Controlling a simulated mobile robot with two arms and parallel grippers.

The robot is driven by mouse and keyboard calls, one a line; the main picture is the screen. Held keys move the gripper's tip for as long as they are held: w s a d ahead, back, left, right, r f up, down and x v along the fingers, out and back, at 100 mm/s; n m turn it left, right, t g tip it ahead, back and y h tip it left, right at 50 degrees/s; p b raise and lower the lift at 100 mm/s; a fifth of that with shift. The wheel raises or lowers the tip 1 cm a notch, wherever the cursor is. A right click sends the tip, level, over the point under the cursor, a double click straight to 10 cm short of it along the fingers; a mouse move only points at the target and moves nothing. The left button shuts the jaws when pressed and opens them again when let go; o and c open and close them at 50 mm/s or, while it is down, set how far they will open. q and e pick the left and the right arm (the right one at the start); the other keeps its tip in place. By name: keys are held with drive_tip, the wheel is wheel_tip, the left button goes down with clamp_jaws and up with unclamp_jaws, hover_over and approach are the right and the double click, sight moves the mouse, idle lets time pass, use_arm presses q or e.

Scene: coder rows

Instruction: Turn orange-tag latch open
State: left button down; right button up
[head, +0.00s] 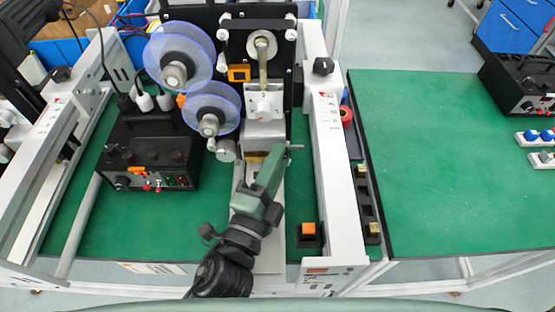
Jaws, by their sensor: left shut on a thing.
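My left gripper (270,172), dark green, reaches up from the bottom middle to the front of the coder machine (264,130). It is shut at a small grey lever (293,147) below the white block; its fingertips hide most of the grip. An orange square tag (238,73) with a dark middle sits on the machine's upper part, left of the metal shaft. I cannot tell whether it belongs to the lever. My right gripper is not in view.
Two clear blue-rimmed reels (180,56) stand left of the machine. A black control box (147,155) with cables is at the left. A white rail (333,170) and an orange block (308,229) on a black base are at the right. The green table (450,170) beyond is mostly clear.

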use_arm(q)
drive_tip(key=c, duration=1.3)
unclamp_jaws()
drive_tip(key=shift+o, duration=0.2)
drive_tip(key=b+v, duration=0.3)
drive_tip(key=v, duration=0.3)
drive_tip(key=shift+s+a+f, duration=0.1)
drive_tip(key=shift+s+f, duration=0.1)
drive_tip(key=shift+s, duration=0.1)
drive_tip(key=shift+s+a+r+b, duration=0.1)
drive_tip(key=shift+s+a+b, duration=0.15)
drive_tip(key=shift+s, duration=0.3)
drive_tip(key=shift+s, duration=0.1)
